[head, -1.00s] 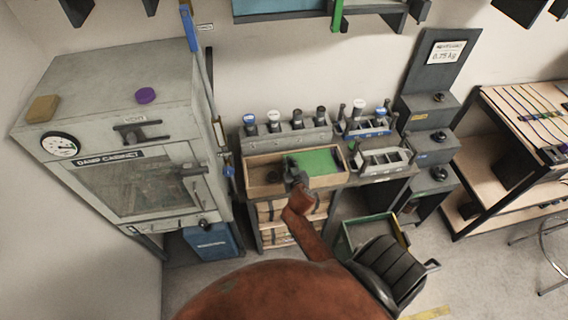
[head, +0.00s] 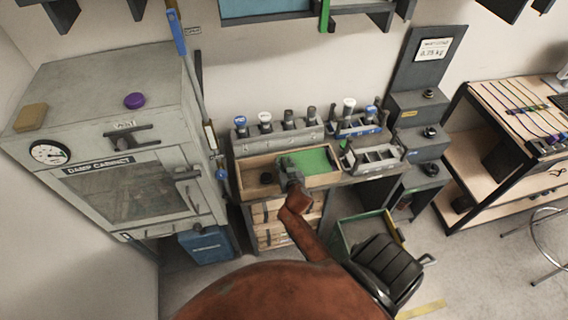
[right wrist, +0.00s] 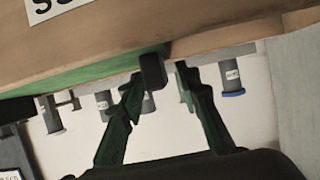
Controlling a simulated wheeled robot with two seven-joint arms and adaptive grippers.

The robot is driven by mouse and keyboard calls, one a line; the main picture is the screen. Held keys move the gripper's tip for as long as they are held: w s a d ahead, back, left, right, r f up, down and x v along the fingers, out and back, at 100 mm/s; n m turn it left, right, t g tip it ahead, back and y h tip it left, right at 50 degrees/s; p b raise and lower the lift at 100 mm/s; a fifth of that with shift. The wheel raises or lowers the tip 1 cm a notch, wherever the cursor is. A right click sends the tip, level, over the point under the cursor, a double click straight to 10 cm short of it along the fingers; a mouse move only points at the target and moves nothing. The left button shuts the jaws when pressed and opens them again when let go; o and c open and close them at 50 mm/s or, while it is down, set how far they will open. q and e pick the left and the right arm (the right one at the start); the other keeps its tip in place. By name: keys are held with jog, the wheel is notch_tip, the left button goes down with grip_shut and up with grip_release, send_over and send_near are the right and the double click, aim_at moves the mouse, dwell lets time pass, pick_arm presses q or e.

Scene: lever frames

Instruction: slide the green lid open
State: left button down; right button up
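The green lid (head: 318,160) lies across the right part of a wooden box (head: 250,194) on the bench. The left part of the box is uncovered, with a small dark round object (head: 267,178) inside. My right gripper (head: 289,168) is at the lid's left end. In the right wrist view the green lid (right wrist: 75,76) shows along the wooden edge, with a black knob (right wrist: 153,70) sticking out. My right gripper's fingers (right wrist: 160,78) are spread, one on each side of the knob, with a gap on the right side. My left gripper is out of view.
A rack with several dark-capped and blue-capped cylinders (head: 288,134) stands behind the box. A grey divided tray (head: 372,160) is at its right. A damp cabinet (head: 125,190) stands at the left. A green-edged bin (head: 352,228) is on the floor at the front right.

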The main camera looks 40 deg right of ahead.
jog(key=shift+s, duration=0.1)
jog(key=v, duration=1.2)
